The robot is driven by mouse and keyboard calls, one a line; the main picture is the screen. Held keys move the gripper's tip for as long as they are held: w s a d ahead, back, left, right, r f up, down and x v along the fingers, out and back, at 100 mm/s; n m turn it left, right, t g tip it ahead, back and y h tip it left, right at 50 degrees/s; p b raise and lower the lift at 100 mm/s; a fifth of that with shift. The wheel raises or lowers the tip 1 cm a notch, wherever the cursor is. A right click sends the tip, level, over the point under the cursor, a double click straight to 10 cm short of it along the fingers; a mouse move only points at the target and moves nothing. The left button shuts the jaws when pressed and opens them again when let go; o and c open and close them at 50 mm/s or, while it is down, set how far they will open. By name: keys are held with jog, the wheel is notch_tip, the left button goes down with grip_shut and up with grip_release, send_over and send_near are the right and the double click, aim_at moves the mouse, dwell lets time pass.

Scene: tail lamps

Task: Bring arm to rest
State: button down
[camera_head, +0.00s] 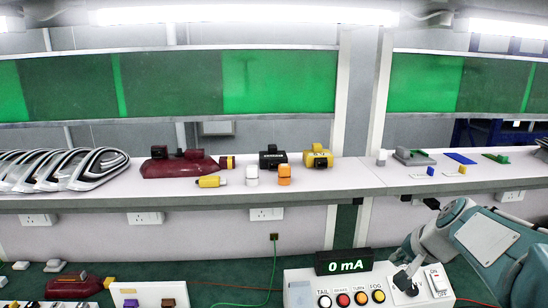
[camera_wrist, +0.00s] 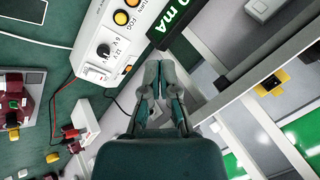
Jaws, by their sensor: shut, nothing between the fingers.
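My gripper (camera_wrist: 155,68) is shut and empty in the wrist view, its two dark fingertips together beside the edge of the white control box (camera_wrist: 92,45). My teal arm reaches in from the lower right in the head view, with its end low over the right part of the control box (camera_head: 300,275). The fingertips are hard to make out there. A black rotary knob (camera_wrist: 104,50) marked with voltages sits on the box. I cannot tell from these views whether the fingers touch the box.
A display (camera_head: 343,262) reading 0 mA stands behind the box's colored buttons. A white shelf (camera_head: 340,176) beyond holds red, yellow, black and orange parts and silver curved parts (camera_head: 62,170). A green cable (camera_head: 274,262) hangs from a socket. The green bench has red and yellow parts (camera_head: 75,287) at left.

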jog(key=s+a+f+n, duration=0.1)
jog(key=s+a+n, duration=0.1)
jog(key=s, duration=0.5)
jog(key=s+a+n+h, duration=0.1)
jog(key=s+a+n, duration=0.2)
jog(key=s+a, duration=0.2)
jog(key=s+a+f+n+g+h, duration=0.1)
jog(key=s+a+n, duration=0.2)
jog(key=s, duration=0.6)
jog(key=shift+s+a+f, duration=0.35)
jog(key=shift+a, duration=0.2)
